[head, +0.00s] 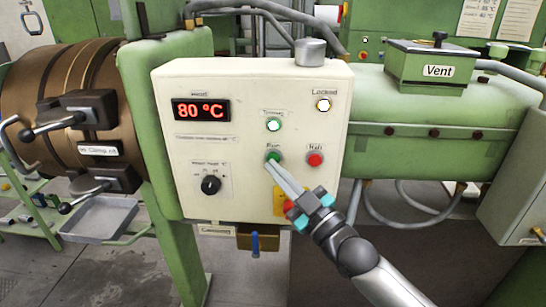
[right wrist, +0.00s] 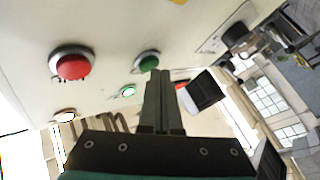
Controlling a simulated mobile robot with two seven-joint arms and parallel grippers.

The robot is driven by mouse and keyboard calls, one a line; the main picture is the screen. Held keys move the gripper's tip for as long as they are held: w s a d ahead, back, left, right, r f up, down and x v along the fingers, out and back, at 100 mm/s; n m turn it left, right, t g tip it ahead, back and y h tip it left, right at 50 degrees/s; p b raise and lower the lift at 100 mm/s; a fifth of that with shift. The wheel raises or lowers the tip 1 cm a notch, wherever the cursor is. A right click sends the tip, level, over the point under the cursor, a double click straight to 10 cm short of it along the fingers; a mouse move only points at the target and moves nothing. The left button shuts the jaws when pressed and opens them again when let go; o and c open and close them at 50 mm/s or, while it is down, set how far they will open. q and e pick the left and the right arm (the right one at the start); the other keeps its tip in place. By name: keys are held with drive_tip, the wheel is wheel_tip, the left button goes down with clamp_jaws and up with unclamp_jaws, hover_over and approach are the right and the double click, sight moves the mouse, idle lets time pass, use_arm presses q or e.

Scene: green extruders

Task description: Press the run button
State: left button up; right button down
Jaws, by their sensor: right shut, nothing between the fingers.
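The run button (head: 273,156) is a green round button on the cream control panel (head: 240,190), with a small label above it. My right gripper (head: 270,165) comes in from the lower right, its fingers shut together and empty. Its fingertips are at the lower edge of the run button in the head view. In the right wrist view the green run button (right wrist: 148,59) shows just beyond the tips of my right gripper (right wrist: 160,74). I cannot tell whether the tips touch it. My left gripper is not in view.
A red button (head: 315,160) is right of the run button. A green-ringed lamp (head: 273,124) and a white lamp (head: 323,104) sit above. A black knob (head: 211,185) and a display reading 80 °C (head: 201,110) are left. A blue-handled valve (head: 255,243) hangs below the panel.

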drive_tip(key=shift+s, duration=0.45)
drive_tip(key=shift+s+p, duration=0.1)
drive_tip(key=shift+p, duration=0.2)
drive_tip(key=s+p, duration=0.2)
drive_tip(key=s, duration=0.1)
drive_tip(key=s+p, duration=0.1)
drive_tip(key=shift+s+a, duration=0.4)
